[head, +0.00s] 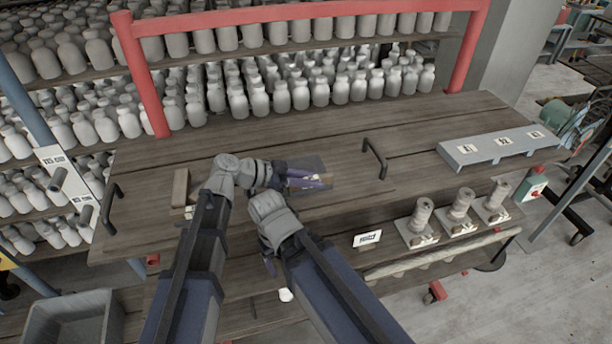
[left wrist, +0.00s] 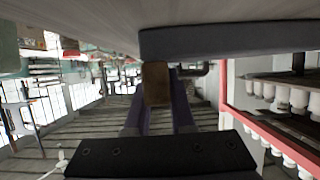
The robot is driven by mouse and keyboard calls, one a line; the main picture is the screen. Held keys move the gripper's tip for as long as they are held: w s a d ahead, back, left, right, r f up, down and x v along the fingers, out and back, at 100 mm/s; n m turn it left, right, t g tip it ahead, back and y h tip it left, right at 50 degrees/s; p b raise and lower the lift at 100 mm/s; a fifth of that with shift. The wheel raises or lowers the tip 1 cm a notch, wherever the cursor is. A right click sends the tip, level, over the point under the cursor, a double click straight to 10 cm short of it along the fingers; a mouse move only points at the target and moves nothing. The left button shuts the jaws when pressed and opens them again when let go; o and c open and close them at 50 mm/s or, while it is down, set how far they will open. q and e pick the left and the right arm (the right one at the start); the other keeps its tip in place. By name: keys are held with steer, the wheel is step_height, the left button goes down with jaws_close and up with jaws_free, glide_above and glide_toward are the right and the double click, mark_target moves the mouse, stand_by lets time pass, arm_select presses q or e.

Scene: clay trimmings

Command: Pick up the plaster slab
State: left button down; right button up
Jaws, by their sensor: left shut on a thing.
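My left gripper (head: 308,181) is over the wooden bench, its purple fingers pointing right. In the left wrist view its fingers (left wrist: 158,100) are shut on a small brown block (left wrist: 157,80). I cannot surely pick out a plaster slab. A grey slab-like shape with a dark edge (left wrist: 230,40) crosses the top of the left wrist view; I cannot tell what it is. My right arm folds at the bench's front; its fingertips are hidden.
The bench top (head: 430,120) is mostly clear. It has black handles (head: 375,158), a wooden block (head: 181,187) at left and a grey labelled rack (head: 500,150) at right. A red rail frame (head: 300,12) and shelves of bottles stand behind. A grey bin (head: 75,320) is at lower left.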

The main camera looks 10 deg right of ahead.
arm_select(q)
steer(key=shift+r, duration=0.1)
step_height(320, 180, up, 10)
steer(key=p, duration=1)
